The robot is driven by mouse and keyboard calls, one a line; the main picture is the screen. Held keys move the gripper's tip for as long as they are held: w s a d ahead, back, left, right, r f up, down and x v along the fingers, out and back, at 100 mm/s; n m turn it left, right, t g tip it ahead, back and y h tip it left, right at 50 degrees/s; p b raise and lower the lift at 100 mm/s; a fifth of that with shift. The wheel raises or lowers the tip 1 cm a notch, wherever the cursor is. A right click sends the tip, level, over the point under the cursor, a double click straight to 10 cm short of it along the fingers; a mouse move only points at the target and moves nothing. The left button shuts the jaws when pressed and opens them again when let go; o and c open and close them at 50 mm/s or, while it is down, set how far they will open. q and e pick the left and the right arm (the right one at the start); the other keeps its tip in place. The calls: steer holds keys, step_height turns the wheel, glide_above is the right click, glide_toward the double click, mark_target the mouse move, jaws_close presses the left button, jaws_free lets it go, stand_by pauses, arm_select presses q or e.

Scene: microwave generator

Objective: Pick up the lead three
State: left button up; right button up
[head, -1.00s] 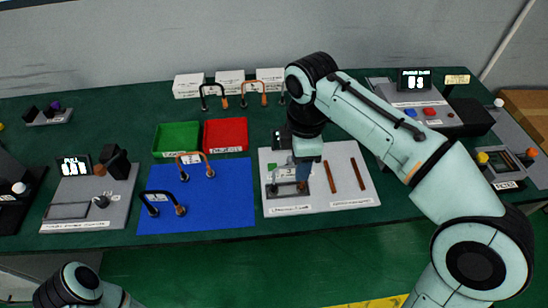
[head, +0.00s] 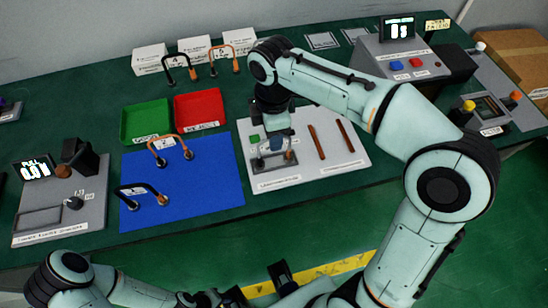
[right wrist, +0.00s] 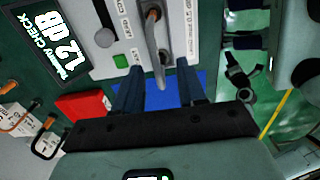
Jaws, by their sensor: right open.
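A lead (head: 271,161) stands on the grey pad of a white tester board (head: 340,175). I cannot read this lead's number. Part of my left arm shows at the bottom of the head view, with what looks like its gripper (head: 283,277), jaws unclear.
An orange-ended lead (head: 170,148) and a black lead (head: 140,194) stand on the blue mat (head: 190,200). Green (head: 145,122) and red (head: 197,108) trays lie behind. More leads (head: 223,60) stand before white boxes (head: 194,48). A console (head: 405,65) is at right.

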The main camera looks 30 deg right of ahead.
steer(key=f, duration=0.4)
steer(key=shift+w+d+f+b, duration=0.15)
steer(key=shift+d+f+b, duration=0.05)
steer(key=shift+f+b, duration=0.2)
steer(key=shift+r, duration=0.1)
jaws_close()
